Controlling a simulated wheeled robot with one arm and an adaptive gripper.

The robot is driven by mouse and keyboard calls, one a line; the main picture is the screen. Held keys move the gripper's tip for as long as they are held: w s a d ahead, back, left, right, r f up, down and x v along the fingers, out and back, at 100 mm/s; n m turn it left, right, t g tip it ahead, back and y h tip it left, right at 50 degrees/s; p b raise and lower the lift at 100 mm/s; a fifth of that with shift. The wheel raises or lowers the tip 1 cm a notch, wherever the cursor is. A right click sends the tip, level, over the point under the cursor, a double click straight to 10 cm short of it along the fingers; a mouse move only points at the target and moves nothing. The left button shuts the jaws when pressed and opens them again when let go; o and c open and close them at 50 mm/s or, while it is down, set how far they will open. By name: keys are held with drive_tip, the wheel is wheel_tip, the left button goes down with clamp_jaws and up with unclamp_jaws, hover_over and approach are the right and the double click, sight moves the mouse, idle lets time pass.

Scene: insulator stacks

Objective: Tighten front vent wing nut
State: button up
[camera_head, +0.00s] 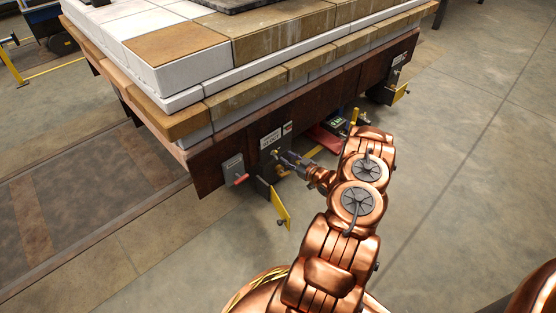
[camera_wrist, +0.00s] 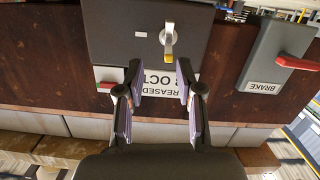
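In the wrist view a dark grey plate (camera_wrist: 120,30) on the brown cart side carries a pale, round-hubbed fitting with a brass-coloured end (camera_wrist: 168,40). It looks like the wing nut, though I cannot be sure. My gripper (camera_wrist: 161,82) is open and empty. Its two fingers point toward the plate, and the fitting lies ahead, between their lines and apart from them. In the head view my gripper (camera_head: 284,157) is at the cart's side (camera_head: 240,145), near its front corner. The fitting is too small to make out there.
A grey brake box (camera_head: 233,168) with a red handle is left of my gripper; its BRAKE label shows in the wrist view (camera_wrist: 264,88). A yellow plate (camera_head: 280,207) hangs below. A red object (camera_head: 325,138) lies under the cart. Floor to the right is clear.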

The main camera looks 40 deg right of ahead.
sight(275, 154)
drive_tip(key=shift+t, duration=0.8)
drive_tip(key=shift+w+a+f+b, duration=0.15)
drive_tip(key=shift+w+f+b, duration=0.25)
drive_tip(key=shift+w, duration=0.5)
drive_tip(key=shift+w+a+f+b, duration=0.15)
drive_tip(key=shift+w+b, duration=0.5)
drive_tip(key=shift+w, duration=0.3)
drive_tip(key=shift+w+a+f+b, duration=0.15)
drive_tip(key=shift+w+f+b, duration=0.25)
drive_tip(key=shift+w, duration=0.5)
drive_tip(key=shift+r, duration=0.1)
clamp_jaws()
